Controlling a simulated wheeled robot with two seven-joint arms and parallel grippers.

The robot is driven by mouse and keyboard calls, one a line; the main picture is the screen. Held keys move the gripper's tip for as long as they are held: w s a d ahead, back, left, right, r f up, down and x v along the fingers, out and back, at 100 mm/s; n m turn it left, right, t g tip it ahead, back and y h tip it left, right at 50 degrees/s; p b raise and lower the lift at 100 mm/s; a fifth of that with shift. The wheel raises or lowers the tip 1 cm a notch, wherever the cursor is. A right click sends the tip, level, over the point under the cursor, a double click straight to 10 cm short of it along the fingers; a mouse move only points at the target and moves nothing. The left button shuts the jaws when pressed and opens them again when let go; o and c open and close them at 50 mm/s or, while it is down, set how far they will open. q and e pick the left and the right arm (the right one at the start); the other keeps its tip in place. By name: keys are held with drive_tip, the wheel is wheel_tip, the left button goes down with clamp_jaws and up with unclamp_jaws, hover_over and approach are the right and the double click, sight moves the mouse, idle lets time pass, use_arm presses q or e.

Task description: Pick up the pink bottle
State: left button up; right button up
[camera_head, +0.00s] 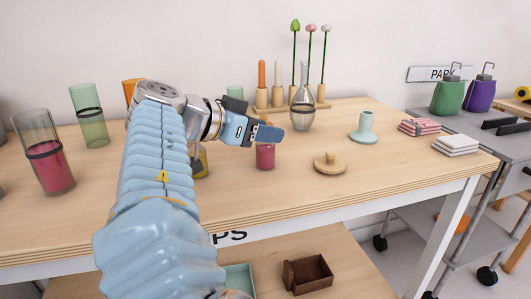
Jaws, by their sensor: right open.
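A small pink bottle (265,157) stands on the wooden table, its upper part hidden behind my right gripper. My right arm reaches up from the bottom of the view and bends to the right. My right gripper (262,133) is open, with its fingers above and in front of the pink bottle in the picture. I cannot tell whether they touch it. A tall clear glass with deep pink contents (48,165) stands at the far left. My left gripper is not in view.
A yellow vessel (201,163) is partly hidden behind my arm. A round wooden lid (330,164) lies right of the pink bottle. A clear flask (302,116), candle holders and a pale green candlestick (365,127) stand behind. The table's front right is clear.

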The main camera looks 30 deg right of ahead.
drive_tip(key=shift+w+d+f, duration=0.1)
drive_tip(key=shift+d+f, duration=0.15)
drive_tip(key=shift+d, duration=0.15)
drive_tip(key=shift+c, duration=0.4)
clamp_jaws()
